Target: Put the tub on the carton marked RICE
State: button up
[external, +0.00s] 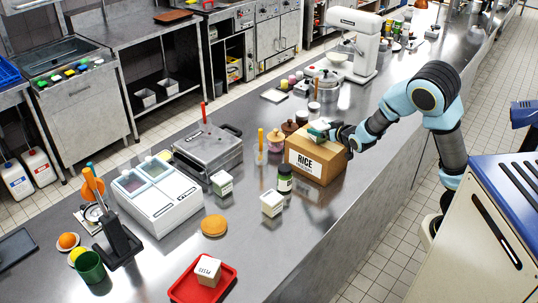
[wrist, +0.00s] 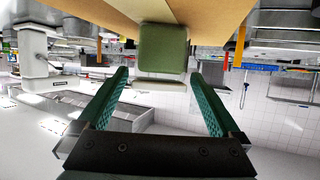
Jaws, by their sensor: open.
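The carton marked RICE (external: 313,163) is a brown box near the right edge of the steel counter. Its tan surface (wrist: 215,12) fills the top of the wrist view, which looks upside down. A green tub (external: 318,126) rests on the carton's top. In the wrist view the tub (wrist: 162,48) meets the tan surface, just beyond my fingertips. My gripper (external: 329,131) is at the carton's top, close beside the tub. Its teal fingers (wrist: 159,74) are spread apart with nothing held between them. In the external view the gripper partly hides the tub.
Small boxes (external: 272,203) and a dark jar (external: 285,179) stand in front of the carton. Pots (external: 277,140) and jars stand behind it. A red tray (external: 180,288) holds a white block. A white mixer (external: 352,45) stands farther back. Bare counter lies right of the carton.

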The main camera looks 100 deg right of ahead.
jog(key=v, duration=0.7)
jog(key=w+a+f+n+y, duration=0.3)
jog(key=w+a+f+y, duration=0.1)
jog(key=a, duration=0.6)
jog(key=w+a+f+n+y, duration=0.3)
jog(key=w+a+f+y, duration=0.1)
jog(key=a, duration=0.6)
jog(key=s+a+f+n+g+y, duration=0.1)
jog(key=s+a+n+g+y, duration=0.1)
jog(key=a, duration=0.6)
jog(key=s+a+f+n+g+y, duration=0.1)
jog(key=s+a+n, duration=0.3)
jog(key=a, duration=0.4)
jog(key=shift+s+a+f+g+y, duration=0.35)
jog(key=shift+s+f+g+y, duration=0.1)
jog(key=shift+s+y, duration=0.3)
